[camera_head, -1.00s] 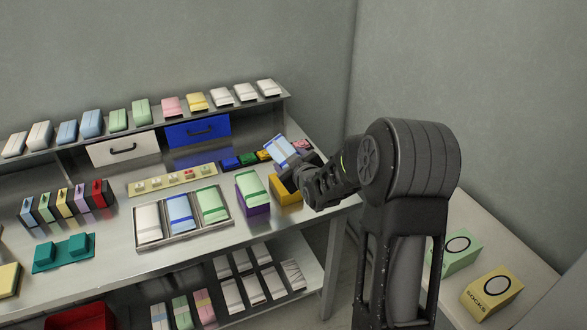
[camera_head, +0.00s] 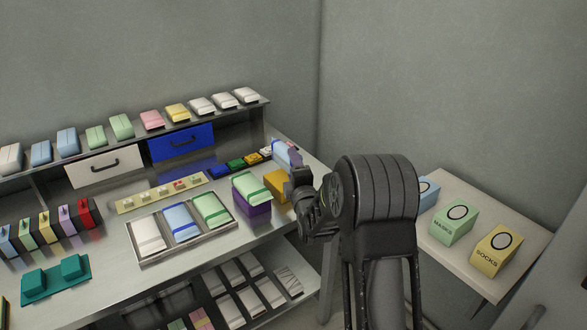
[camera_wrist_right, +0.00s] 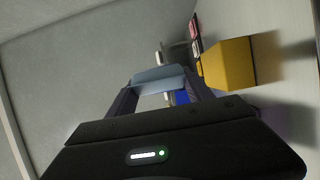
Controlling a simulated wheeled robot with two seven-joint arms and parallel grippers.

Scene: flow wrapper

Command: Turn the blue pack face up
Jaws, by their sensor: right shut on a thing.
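My right gripper (camera_head: 294,170) is shut on a blue pack (camera_head: 283,153) above the right end of the steel bench. In the head view the pack is tilted nearly on edge and partly hidden by the gripper. In the right wrist view the blue pack (camera_wrist_right: 158,80) spans the two fingers, and its far side is hidden. I cannot tell which way its printed face points. Another blue pack (camera_head: 182,222) lies in the middle compartment of the tray (camera_head: 228,232). My left gripper is not in view.
A yellow block (camera_head: 278,186) and a purple block (camera_head: 252,206) with a green pack on it stand close by the gripper. Small coloured blocks (camera_head: 236,164) lie behind. A side table (camera_head: 465,275) at right holds labelled boxes.

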